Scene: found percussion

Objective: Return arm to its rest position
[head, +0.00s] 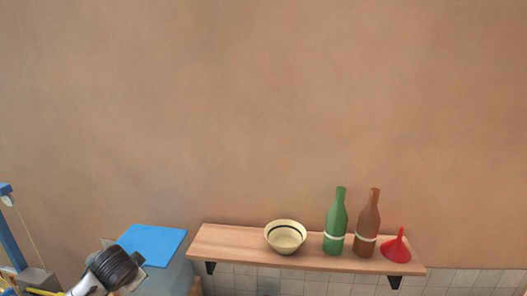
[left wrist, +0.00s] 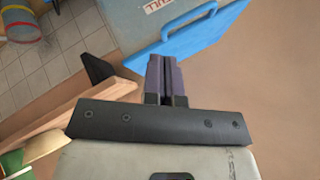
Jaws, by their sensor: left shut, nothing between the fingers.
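My left gripper (left wrist: 164,60) shows in the left wrist view with its two dark purple fingers together and nothing between them. Past the fingertips is a blue lid (left wrist: 212,40) on a grey-blue box (left wrist: 120,14); I cannot tell the gap to it. In the head view my left arm's black wrist part is at the lower left, in front of the box with the blue lid (head: 152,245), and its fingers cannot be made out there. My right gripper is in neither view.
A wooden shelf (head: 225,242) on black brackets holds a cream bowl (head: 285,241), a green bottle (head: 335,225), a brown bottle (head: 367,228) and a red funnel (head: 396,249). A blue post (head: 12,232) stands at far left. The wall above is bare.

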